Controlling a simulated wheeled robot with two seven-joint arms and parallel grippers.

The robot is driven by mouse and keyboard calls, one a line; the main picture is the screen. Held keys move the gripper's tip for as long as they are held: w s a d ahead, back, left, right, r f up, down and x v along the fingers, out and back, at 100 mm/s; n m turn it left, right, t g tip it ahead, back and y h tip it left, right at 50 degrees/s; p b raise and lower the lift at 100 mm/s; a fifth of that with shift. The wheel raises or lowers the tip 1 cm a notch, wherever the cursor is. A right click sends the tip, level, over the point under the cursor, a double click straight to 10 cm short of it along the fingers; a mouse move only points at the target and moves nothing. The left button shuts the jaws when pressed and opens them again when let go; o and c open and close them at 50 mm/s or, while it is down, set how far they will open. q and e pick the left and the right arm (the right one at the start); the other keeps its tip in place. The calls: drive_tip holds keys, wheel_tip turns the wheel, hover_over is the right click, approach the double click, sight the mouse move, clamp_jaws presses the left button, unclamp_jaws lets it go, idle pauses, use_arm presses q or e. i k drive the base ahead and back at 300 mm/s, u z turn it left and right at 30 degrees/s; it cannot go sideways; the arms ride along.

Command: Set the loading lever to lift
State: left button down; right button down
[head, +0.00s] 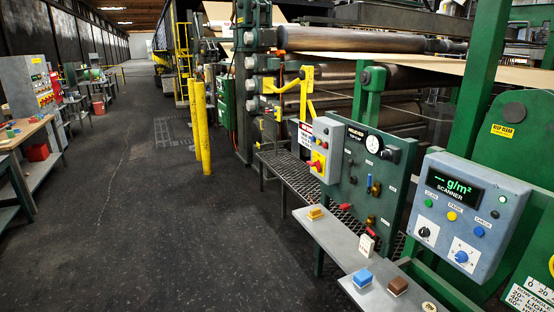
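A green control panel (368,175) stands right of centre beside the rolls, with a round white dial (374,144) near its top. It carries a small upright blue handle (375,188), a red handle (345,207) pointing sideways at its lower left, and a brass and red fitting (370,220) near its bottom edge. The labels are too small to read, so I cannot tell which handle is the loading lever or its setting. Neither of my grippers is in view.
A grey shelf (328,236) below the panel holds yellow, white, blue and brown blocks. A grey scanner box (470,215) is at right, a grey switch box (325,150) left of the panel. Yellow posts (203,125) stand left; the dark floor (150,230) is clear.

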sight(351, 162)
drive_tip(key=u, duration=0.3)
drive_tip(key=i, duration=1.15)
drive_tip(key=z, duration=0.85)
drive_tip(key=i, duration=0.6)
drive_tip(key=z, duration=0.55)
